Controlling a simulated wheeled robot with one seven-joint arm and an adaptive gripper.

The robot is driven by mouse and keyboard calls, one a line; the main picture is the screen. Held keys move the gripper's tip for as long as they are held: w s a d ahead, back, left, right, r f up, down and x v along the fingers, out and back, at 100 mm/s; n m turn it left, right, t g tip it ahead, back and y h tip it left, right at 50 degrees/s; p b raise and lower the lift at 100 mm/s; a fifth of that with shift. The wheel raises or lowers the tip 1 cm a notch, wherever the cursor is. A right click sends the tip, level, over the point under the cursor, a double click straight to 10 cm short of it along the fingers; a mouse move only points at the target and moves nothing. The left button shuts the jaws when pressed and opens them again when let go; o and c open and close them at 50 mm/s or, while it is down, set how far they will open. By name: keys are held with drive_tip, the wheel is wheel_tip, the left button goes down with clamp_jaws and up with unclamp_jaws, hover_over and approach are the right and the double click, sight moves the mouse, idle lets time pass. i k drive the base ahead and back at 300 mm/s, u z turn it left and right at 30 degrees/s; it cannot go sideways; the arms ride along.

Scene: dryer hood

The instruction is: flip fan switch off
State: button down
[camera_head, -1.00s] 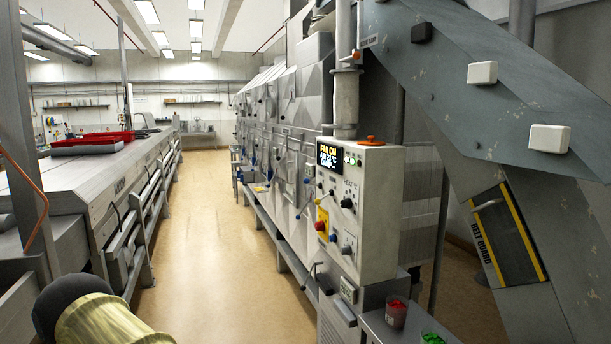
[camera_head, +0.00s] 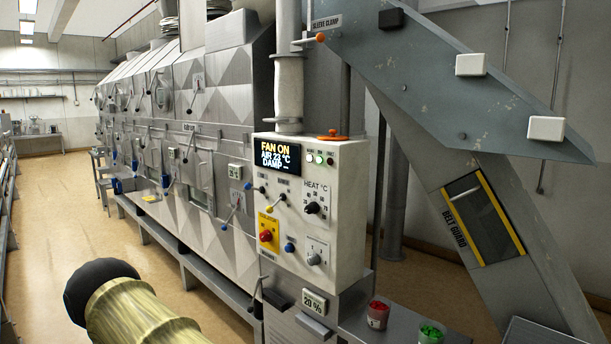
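The pale control box (camera_head: 345,225) stands right of centre on the dryer line. Its display (camera_head: 277,156) reads "FAN ON", "AIR 23 °C", "DAMP". My gripper is not in view; a part of my arm shows at lower left.
A sloped grey chute with a belt guard (camera_head: 482,218) stands right of the box. Cups of red (camera_head: 377,314) and green (camera_head: 431,333) pieces stand on a low ledge (camera_head: 400,322). The dryer's metal side (camera_head: 220,160) runs to the back left. The tan floor (camera_head: 60,215) in the aisle is clear.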

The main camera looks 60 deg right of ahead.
sight(247, 186)
drive_tip(key=z, duration=0.8)
drive_tip(key=i, duration=0.7)
drive_tip(key=z, duration=0.8)
